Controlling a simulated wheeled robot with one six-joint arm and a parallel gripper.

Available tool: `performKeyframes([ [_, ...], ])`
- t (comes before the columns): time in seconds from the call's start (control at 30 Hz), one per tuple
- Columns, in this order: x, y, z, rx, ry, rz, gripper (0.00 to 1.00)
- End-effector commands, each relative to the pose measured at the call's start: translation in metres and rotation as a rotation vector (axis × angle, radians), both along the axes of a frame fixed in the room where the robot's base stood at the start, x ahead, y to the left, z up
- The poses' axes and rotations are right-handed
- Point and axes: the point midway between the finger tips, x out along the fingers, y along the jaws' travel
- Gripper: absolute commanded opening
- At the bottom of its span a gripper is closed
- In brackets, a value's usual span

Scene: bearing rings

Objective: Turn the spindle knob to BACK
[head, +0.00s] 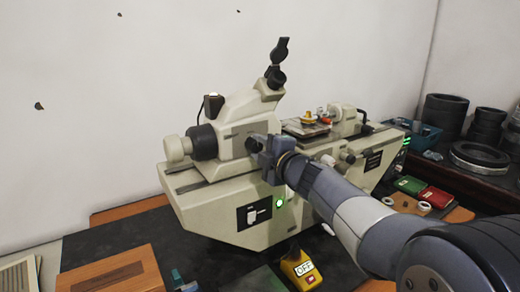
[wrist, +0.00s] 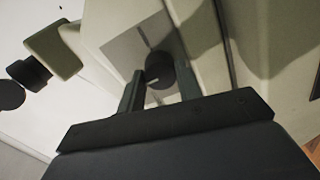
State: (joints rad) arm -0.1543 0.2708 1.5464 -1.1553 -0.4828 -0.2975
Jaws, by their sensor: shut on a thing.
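The spindle knob (wrist: 158,66) is a dark round knob on a grey plate (wrist: 125,42) on the machine's cream face. It shows between the two fingers of my gripper (wrist: 158,86) in the wrist view. The fingers are shut on it, one on each side. A short pale mark shows on the knob's lower part; I can read no position labels around it. In the head view my gripper (head: 262,150) is against the front of the cream machine (head: 215,205), and the knob is mostly hidden there.
A green-lit switch panel (head: 258,211) is just below my gripper. A yellow box marked OFF (head: 299,270) stands in front of the machine. Red (head: 435,196) and green (head: 410,185) boxes lie at the right, with dark rings (head: 445,110) behind. A wooden board (head: 110,272) is front left.

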Motion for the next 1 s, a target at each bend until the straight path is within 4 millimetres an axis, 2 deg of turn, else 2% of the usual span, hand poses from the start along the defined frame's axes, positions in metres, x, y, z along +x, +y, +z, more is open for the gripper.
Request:
performKeyframes([
  [0.03, 0.000, 0.000, -0.001, -0.003, 0.000, 0.001, 0.10],
  [0.07, 0.000, 0.000, -0.001, -0.003, 0.000, 0.001, 0.35],
  [0.3, 0.000, 0.000, -0.001, -0.001, 0.001, 0.000, 0.54],
  [0.67, -0.005, -0.004, 0.000, 0.000, 0.000, -0.001, 0.55],
  [1.0, -0.052, -0.036, 0.003, 0.001, -0.001, -0.003, 0.55],
])
